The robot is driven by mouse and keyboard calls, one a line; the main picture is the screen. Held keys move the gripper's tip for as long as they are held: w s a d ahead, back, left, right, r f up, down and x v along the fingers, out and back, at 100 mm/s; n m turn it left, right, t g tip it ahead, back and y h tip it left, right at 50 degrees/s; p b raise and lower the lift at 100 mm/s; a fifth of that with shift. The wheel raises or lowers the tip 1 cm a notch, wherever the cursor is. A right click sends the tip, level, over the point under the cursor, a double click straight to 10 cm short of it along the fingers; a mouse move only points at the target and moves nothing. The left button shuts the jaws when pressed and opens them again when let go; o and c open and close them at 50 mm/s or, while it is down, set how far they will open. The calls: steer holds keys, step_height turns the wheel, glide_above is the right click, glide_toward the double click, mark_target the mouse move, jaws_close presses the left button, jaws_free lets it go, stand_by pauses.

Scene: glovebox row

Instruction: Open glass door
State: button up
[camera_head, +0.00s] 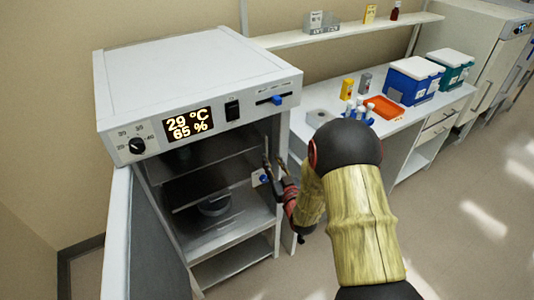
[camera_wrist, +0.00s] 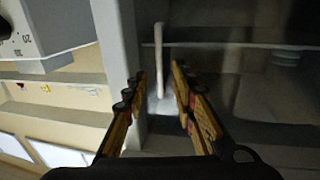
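The incubator cabinet (camera_head: 190,75) has its solid outer door (camera_head: 118,235) swung open at the left. Its front opening shows shelves and a round dark item (camera_head: 214,205), apparently through the glass door (camera_head: 195,165); the pane's edges are hard to make out. My gripper (camera_head: 271,165) is at the right side of the opening, fingers apart. In the wrist view my gripper (camera_wrist: 159,73) is open, with a pale upright handle bar (camera_wrist: 158,45) showing between its fingertips. I cannot tell whether either finger touches the bar.
A white bench (camera_head: 400,130) at the right holds a red tray (camera_head: 383,107), a blue box (camera_head: 413,80) and a green box (camera_head: 450,68). A wall shelf (camera_head: 340,32) runs above it. The floor (camera_head: 480,200) at the right is clear.

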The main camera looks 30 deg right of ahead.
steer(key=w, duration=0.3)
steer(key=w+d, duration=0.1)
steer(key=w, duration=0.1)
steer(key=shift+w+b, duration=0.3)
steer(key=shift+w, duration=0.05)
steer(key=shift+c, duration=1.4)
steer(key=c, duration=0.4)
jaws_close()
